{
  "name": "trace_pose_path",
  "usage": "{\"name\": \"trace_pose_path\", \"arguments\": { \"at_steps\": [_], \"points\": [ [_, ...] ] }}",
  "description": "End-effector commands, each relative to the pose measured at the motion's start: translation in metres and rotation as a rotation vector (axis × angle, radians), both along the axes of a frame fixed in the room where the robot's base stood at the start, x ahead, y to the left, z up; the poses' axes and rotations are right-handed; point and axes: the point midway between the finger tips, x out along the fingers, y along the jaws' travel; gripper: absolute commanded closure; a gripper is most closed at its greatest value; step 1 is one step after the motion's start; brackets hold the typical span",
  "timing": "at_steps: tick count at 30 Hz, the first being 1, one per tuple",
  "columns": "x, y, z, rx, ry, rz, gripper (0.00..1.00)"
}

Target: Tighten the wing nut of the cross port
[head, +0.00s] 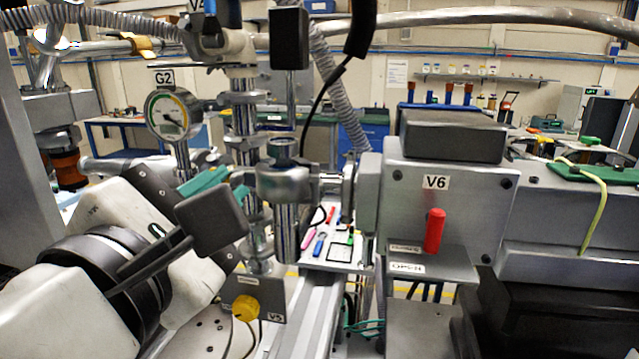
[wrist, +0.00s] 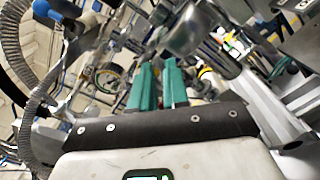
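My gripper (head: 236,180) is left of centre in the head view, its teal fingers pointing at the metal pipework. In the wrist view its two teal fingers (wrist: 161,70) stand a narrow gap apart, with nothing seen held between them. A steel cross-shaped fitting (head: 285,182) is just right of the fingertips in the head view, joined to a vertical flanged pipe. Whether the fingers touch any part is not clear. I cannot make out the wing nut for certain; it may be hidden behind my gripper or among the clamps.
A round gauge marked G2 (head: 173,114) stands left of the pipe. A valve box marked V6 (head: 440,200) with a red handle (head: 434,231) is close on the right. A yellow knob (head: 245,308) is below. Ribbed hoses (head: 335,80) hang above. Room is tight.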

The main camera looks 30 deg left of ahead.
Motion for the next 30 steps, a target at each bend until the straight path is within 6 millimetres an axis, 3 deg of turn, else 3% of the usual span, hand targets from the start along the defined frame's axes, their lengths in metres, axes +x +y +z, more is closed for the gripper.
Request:
{"name": "trace_pose_path", "arguments": {
  "at_steps": [11,16,30],
  "points": [
    [0.0059,0.0017,-0.0002,0.0,0.0,0.001,0.85],
    [0.0057,0.0017,-0.0003,0.0,0.0,0.001,1.0],
    [0.0057,0.0015,-0.0002,0.01,0.003,0.001,1.0]
  ]
}}
